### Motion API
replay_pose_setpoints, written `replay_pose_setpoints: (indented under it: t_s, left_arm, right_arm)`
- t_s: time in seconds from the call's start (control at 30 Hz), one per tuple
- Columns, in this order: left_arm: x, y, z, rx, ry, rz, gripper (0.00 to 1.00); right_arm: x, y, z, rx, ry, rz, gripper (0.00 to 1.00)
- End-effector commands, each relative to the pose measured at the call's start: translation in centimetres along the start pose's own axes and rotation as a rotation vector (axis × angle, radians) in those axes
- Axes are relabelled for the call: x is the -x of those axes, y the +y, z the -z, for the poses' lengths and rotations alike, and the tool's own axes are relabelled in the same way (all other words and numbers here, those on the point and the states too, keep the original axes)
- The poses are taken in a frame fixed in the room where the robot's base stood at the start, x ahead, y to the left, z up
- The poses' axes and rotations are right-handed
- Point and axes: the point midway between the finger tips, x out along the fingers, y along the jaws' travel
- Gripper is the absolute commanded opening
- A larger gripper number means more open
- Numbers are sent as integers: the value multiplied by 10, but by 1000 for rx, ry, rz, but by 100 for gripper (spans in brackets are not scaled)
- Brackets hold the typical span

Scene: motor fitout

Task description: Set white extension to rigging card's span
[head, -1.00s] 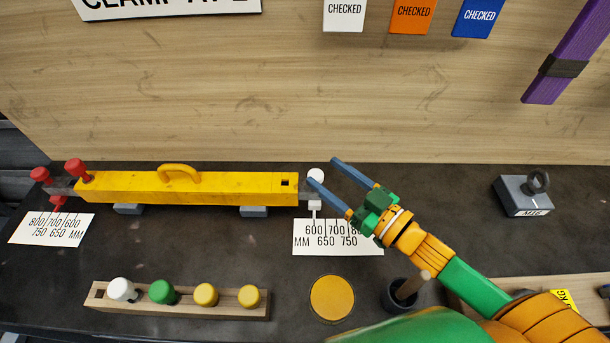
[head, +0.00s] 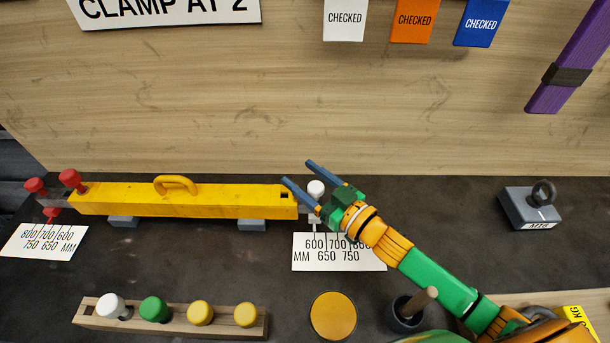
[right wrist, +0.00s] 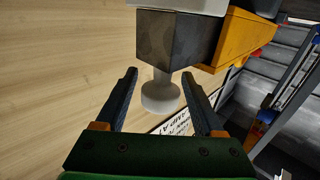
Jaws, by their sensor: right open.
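A yellow spreader beam (head: 190,197) lies on blocks across the bench. At its right end is the white extension, with a white knob (head: 316,188) on a short grey bar end. A white scale card (head: 338,252) marked 600 to 800 mm lies below it. My right gripper (head: 297,173) is open, its blue fingers around the white knob's far and near sides. In the right wrist view the white knob (right wrist: 161,95) stands between the open fingertips, with no finger seen touching it. My left gripper is out of view.
Red knobs (head: 70,180) sit at the beam's left end above another scale card (head: 45,242). A wooden rack (head: 170,318) of white, green and yellow knobs, a yellow disc (head: 333,316) and a dark cup (head: 407,315) stand in front. A grey weight (head: 528,211) stands at right.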

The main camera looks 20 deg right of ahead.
Motion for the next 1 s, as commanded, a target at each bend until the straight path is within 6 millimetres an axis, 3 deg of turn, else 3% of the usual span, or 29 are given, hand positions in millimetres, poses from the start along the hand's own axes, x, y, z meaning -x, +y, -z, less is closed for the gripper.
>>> replay_pose_setpoints:
  t_s: [0.07,0.1,0.33,0.37,1.0]
  left_arm:
    - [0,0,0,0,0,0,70]
    - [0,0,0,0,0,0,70]
    - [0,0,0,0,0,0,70]
    - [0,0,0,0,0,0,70]
    - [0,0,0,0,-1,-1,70]
  right_arm:
    - [0,0,0,0,0,0,70]
    - [0,0,0,0,0,0,65]
    - [0,0,0,0,0,0,3]
    - [0,0,0,0,0,0,0]
    - [0,0,0,0,0,0,0]
